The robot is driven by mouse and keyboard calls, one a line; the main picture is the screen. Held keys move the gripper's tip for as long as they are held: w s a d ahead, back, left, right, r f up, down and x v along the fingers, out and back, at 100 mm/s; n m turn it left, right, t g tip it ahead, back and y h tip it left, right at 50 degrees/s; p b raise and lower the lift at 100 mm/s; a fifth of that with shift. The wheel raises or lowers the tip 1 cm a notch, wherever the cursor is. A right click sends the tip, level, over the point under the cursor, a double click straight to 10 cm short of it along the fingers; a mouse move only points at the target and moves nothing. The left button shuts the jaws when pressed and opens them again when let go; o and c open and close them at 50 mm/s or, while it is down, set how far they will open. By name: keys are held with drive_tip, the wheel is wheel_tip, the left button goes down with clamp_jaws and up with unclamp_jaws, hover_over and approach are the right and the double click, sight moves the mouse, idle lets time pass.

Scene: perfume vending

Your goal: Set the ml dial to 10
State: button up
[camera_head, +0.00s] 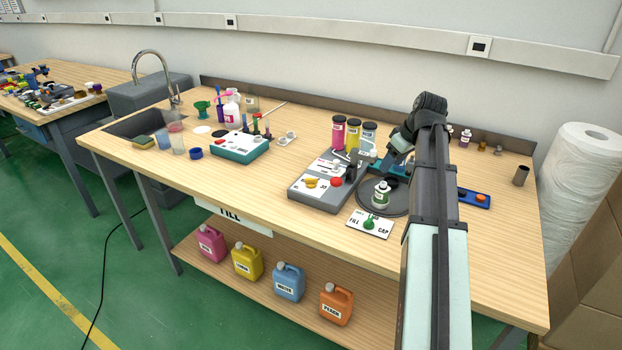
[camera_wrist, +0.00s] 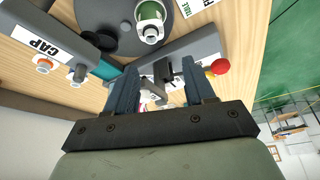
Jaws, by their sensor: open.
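A grey dispenser box (camera_head: 322,207) stands near the front edge of the bench, with a yellow knob (camera_head: 311,183) and a red knob (camera_head: 336,182) on its white front panel. The panel markings are too small to read surely, so I cannot tell which control is the ml dial. My gripper (camera_wrist: 159,63) is open, its two dark fingers spread above the grey dispenser in the wrist view. The red knob also shows there (camera_wrist: 219,67), outside and right of the fingers. Nothing is clearly held.
Three coloured canisters (camera_head: 353,136) stand behind. A teal device (camera_head: 238,150) sits left.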

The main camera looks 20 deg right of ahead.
drive_tip(key=w+a, duration=0.2)
drive_tip(key=a, duration=0.2)
drive_tip(key=w+a+n, duration=0.1)
drive_tip(key=w+a, duration=0.1)
drive_tip(key=a, duration=0.3)
drive_tip(key=w+a+n, duration=0.1)
drive_tip(key=w+a, duration=0.2)
drive_tip(key=a, duration=0.2)
drive_tip(key=shift+r+y, duration=0.15)
drive_tip(key=shift+y, duration=0.25)
drive_tip(key=shift+c, duration=1.1)
drive_tip(key=r+g, duration=0.1)
drive_tip(key=g, duration=0.1)
hover_over(311, 178)
drive_tip(key=s+a, duration=0.2)
drive_tip(key=a, duration=0.1)
drive_tip(key=w+d+m+g+h, duration=0.1)
drive_tip(key=w+d+m+h, duration=0.15)
drive_tip(key=m, duration=1.15)
drive_tip(key=f+m, duration=0.8)
drive_tip(key=m, duration=0.1)
drive_tip(key=f+m+g, duration=0.1)
drive_tip(key=f+m, duration=0.3)
drive_tip(key=f, duration=0.1)
drive_tip(key=shift+s+d+m, duration=0.25)
drive_tip(key=shift+d+m, duration=0.05)
drive_tip(key=shift+m, duration=0.1)
